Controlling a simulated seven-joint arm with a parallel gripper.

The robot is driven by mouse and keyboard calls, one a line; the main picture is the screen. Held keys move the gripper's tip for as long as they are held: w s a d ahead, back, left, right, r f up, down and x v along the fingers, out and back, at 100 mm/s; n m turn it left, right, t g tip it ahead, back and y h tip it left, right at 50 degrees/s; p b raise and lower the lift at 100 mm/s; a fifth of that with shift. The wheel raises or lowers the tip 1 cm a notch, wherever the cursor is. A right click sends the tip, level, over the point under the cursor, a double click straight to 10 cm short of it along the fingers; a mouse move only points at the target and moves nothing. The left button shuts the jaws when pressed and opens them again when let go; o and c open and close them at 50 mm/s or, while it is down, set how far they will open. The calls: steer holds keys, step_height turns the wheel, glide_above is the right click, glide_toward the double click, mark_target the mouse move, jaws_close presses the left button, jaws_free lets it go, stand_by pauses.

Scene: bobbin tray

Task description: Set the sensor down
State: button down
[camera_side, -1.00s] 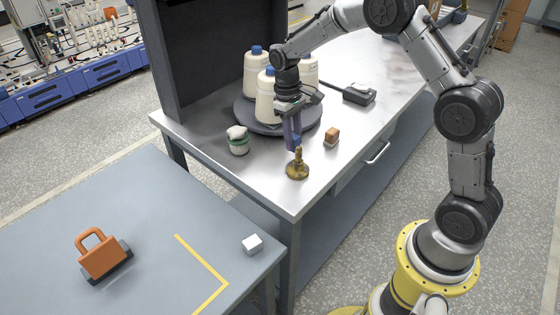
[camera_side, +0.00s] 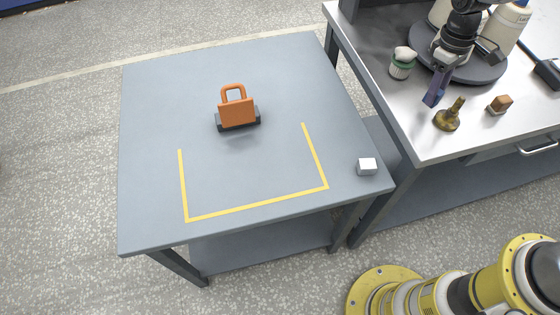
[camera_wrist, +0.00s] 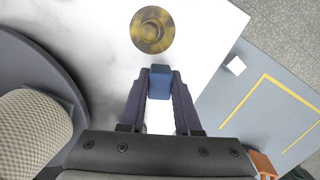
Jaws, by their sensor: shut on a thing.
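My gripper (camera_wrist: 158,76) points down over the metal bench, its dark purple fingers shut on a small blue block, likely the sensor (camera_wrist: 159,84). In the side view my gripper (camera_side: 432,98) is just left of a brass stand with a round base (camera_side: 447,120). The block is small and partly hidden by the fingers there. In the wrist view the brass stand (camera_wrist: 152,30) lies just beyond the block, apart from it in the picture. I cannot tell the height of the block above the bench.
A dark turntable (camera_side: 490,72) with white bottles is behind my gripper. A green-banded jar (camera_side: 402,66) and brown block (camera_side: 499,104) stand nearby. The lower grey table (camera_side: 150,200) has a yellow outline (camera_side: 255,207), a white cube (camera_side: 367,166) and an orange handled object (camera_side: 237,112).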

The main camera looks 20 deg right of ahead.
steer(key=s+a+n+t, duration=0.1)
steer(key=s+a+n, duration=0.35)
steer(key=a, duration=0.45)
steer(key=s+a+n+h, duration=0.1)
steer(key=s+a+n, duration=0.3)
steer(key=a, duration=0.5)
steer(key=s+a+n+t, duration=0.1)
steer(key=s+a+n, duration=0.3)
steer(key=a, duration=0.5)
steer(key=shift+n, duration=0.65)
steer(key=w+a+f, duration=0.2)
steer(key=w+f, duration=0.1)
steer(key=w+a+f, duration=0.3)
steer(key=w, duration=0.1)
steer(key=w+a+f, duration=0.3)
steer(key=w, duration=0.1)
steer(key=shift+w+a+f, duration=0.1)
steer(key=shift+a+f, duration=0.15)
steer(key=shift+f, duration=0.1)
steer(key=shift+w+a+f, duration=0.1)
steer(key=shift+f, duration=1.65)
steer(key=shift+f, duration=0.1)
steer(key=c, duration=0.6)
jaws_free()
